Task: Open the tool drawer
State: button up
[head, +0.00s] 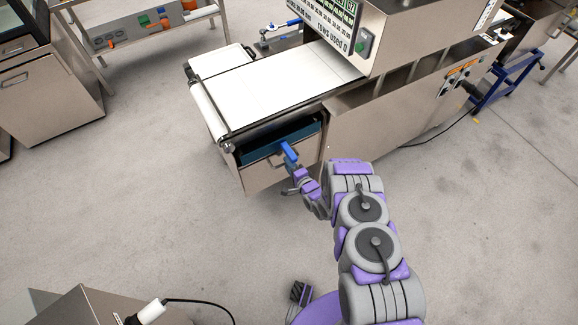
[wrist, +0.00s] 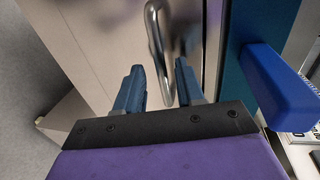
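The tool drawer (head: 262,176) is under the conveyor end of the machine in the head view. Its front is bare metal, with a dark blue strip (head: 283,138) showing above it. I cannot tell how far it is pulled out. In the wrist view, a curved metal handle (wrist: 156,38) stands out from the drawer front (wrist: 95,45). My gripper (wrist: 159,76) is open, with one blue-grey finger on each side of the handle's lower part. The handle looks apart from both fingers, though depth is unclear. In the head view, my arm hides part of the machine beside the drawer.
A bright blue block-like part (wrist: 277,88) is close on the right of my gripper in the wrist view. The white conveyor belt (head: 285,85) is above the drawer. A metal cabinet (head: 50,95) stands at left. The floor left of the drawer is clear.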

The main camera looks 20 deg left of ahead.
jog(key=shift+w+a, duration=0.2)
jog(key=shift+c, duration=0.5)
grip_shut()
jog(key=shift+d, duration=0.1)
